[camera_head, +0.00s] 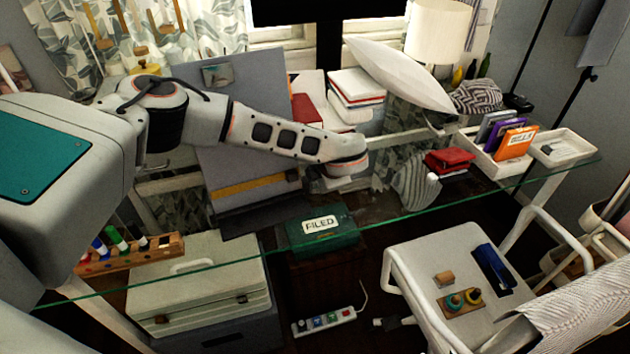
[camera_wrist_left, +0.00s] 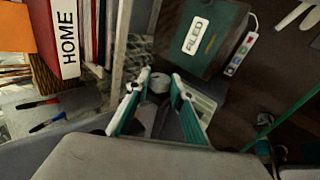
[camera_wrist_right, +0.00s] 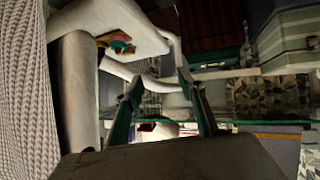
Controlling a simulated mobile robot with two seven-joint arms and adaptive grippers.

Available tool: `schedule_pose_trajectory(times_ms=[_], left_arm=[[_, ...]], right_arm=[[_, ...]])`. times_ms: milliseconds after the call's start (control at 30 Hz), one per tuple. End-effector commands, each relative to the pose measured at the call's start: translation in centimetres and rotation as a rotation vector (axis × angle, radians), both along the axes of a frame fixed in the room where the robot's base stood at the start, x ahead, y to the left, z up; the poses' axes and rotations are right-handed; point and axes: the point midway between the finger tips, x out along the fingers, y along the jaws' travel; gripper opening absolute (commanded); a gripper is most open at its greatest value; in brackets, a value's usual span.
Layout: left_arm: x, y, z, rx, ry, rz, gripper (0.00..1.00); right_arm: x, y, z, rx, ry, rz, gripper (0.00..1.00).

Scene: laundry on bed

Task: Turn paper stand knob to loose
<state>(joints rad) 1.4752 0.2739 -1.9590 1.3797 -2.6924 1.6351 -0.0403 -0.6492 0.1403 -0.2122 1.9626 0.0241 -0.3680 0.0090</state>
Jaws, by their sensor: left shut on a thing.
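My left arm reaches in from the left in the head view. Its gripper (camera_head: 343,184) is mostly hidden below the pale wrist, above the glass desk. Which way the knob is turned cannot be told. A tall grey board (camera_head: 245,90) with a yellow strip, perhaps the paper stand, stands left of the wrist. My right gripper (camera_wrist_right: 160,78) is open and empty in the right wrist view.
A green FILED box (camera_head: 322,238) sits below the glass desk edge (camera_head: 400,219). A white chair (camera_head: 440,256) holds small items at the right. White trays (camera_head: 565,148), red books (camera_head: 449,161) and a lamp (camera_head: 438,32) stand behind. A marker rack (camera_head: 130,256) is at left.

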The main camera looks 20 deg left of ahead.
Motion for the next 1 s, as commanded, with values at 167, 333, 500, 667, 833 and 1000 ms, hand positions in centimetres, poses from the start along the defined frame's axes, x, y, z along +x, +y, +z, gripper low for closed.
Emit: schedule_pose_trajectory(times_ms=[167,333,500,667,833,1000], left_arm=[[0.1,0.0,0.1,-0.001,-0.002,-0.001,0.38],[0.1,0.0,0.1,-0.001,-0.001,-0.001,0.39],[0.0,0.0,0.1,-0.001,0.0,-0.001,0.39],[-0.4,-0.5,1.0,-0.001,-0.001,-0.001,0.39],[-1.7,-1.7,3.6,-0.002,-0.004,-0.004,0.39],[-3.3,-2.9,6.5,0.0,-0.004,-0.005,0.39]], right_arm=[[0.0,0.0,-0.1,-0.001,0.002,0.0,0.4],[0.0,0.0,-0.1,-0.001,0.002,0.0,0.4],[0.1,-0.1,0.0,-0.001,0.001,-0.001,0.4],[0.1,0.0,0.0,-0.001,0.0,-0.001,0.4],[0.0,0.0,0.0,0.0,0.0,0.0,0.4],[0.0,0.0,0.0,0.0,0.0,0.0,0.4]])
